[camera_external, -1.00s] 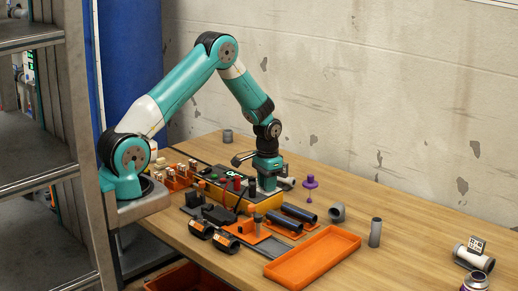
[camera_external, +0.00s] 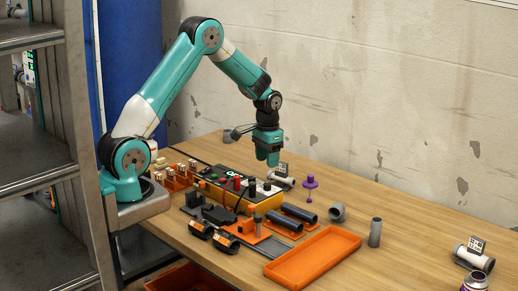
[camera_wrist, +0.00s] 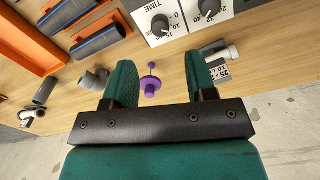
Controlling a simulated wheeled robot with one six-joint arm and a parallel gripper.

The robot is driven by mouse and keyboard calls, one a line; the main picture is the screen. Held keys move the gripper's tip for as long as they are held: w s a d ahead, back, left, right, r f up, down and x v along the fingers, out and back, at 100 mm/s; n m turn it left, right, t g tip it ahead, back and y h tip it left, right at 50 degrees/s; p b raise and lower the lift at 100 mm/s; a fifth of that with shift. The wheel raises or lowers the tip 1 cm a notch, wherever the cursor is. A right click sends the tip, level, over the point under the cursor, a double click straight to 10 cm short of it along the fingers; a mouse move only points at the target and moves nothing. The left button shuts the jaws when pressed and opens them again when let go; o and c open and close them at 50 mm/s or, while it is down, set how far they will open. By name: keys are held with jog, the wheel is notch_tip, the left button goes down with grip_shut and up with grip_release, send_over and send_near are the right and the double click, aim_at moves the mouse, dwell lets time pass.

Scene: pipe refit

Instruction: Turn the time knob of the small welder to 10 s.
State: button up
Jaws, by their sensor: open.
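The small welder (camera_external: 272,203) is a yellow-orange box with a dark and light top in the middle of the bench. Its white panel also shows at the top of the wrist view (camera_wrist: 150,36), cut by the frame edge. The time knob (camera_wrist: 160,25) is dark and round, beside the word TIME and several numbers; I cannot read its exact setting. A second knob (camera_wrist: 208,6) with larger numbers is beside it. My gripper (camera_external: 268,163) points down above the welder's right end, clear of the panel. In the wrist view its fingers (camera_wrist: 160,80) are apart with no knob between them.
A purple plunger-like piece (camera_external: 310,188) stands right of the welder. A grey-white pipe piece with a tag (camera_external: 282,180) lies behind it. Dark pipes (camera_external: 299,213) and an orange tray (camera_external: 312,257) are in front. The bench's right side has free room.

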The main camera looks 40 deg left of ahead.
notch_tip(320, 180, up, 9)
dwell(0.7)
jog(key=s+a+r+n+y, duration=0.1)
jog(key=s+a+r+n, duration=0.35)
jog(key=s+a, duration=0.6)
jog(key=s+a+n+y, duration=0.1)
jog(key=s+a, duration=0.3)
jog(key=s, duration=0.5)
jog(key=s+a+r+n+y, duration=0.1)
jog(key=s+a+n, duration=0.3)
jog(key=s, duration=0.6)
jog(key=shift+a+r+y, duration=0.15)
jog(key=shift+r+y, duration=0.05)
jog(key=shift+y, duration=0.4)
jog(key=shift+w, duration=0.1)
